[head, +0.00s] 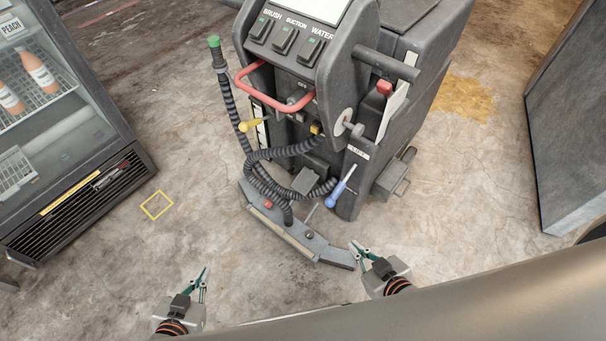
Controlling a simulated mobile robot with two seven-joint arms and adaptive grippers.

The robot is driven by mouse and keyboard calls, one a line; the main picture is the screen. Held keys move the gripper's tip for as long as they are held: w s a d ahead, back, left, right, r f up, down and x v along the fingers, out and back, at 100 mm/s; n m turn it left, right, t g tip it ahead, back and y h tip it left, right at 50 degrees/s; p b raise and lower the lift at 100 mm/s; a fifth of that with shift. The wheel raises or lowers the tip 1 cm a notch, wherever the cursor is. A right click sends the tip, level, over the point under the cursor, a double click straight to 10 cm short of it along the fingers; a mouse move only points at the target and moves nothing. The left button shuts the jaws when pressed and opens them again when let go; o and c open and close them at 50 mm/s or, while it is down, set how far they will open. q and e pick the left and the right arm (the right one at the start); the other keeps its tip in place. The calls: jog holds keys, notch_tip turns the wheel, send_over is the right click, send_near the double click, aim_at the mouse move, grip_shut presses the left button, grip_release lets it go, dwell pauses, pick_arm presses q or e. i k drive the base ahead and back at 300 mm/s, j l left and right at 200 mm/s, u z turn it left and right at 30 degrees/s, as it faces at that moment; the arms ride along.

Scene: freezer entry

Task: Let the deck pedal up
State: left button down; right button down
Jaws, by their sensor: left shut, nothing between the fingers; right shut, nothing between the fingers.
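A dark grey floor scrubber (372,130) stands in the middle of the head view. A flat grey pedal-like plate (305,180) sits low on its near face, behind the looped black hose. Another grey pedal-like block (391,181) juts from its lower right side. I cannot tell for certain which is the deck pedal, or whether either is pressed down. My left gripper (201,276) is shut and empty over the floor, left of the squeegee. My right gripper (360,249) is shut and empty near the squeegee's right end, below both pedal-like parts.
The curved squeegee (330,253) lies before the machine, with the ribbed hose (255,172) above it. A blue lever (340,188) and yellow lever (258,124) stick out. A display fridge (70,190) stands left, a grey cabinet (575,130) right.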

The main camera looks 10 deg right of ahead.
aim_at(307, 179)
jog(key=i+u, duration=0.1)
jog(key=i, duration=0.8)
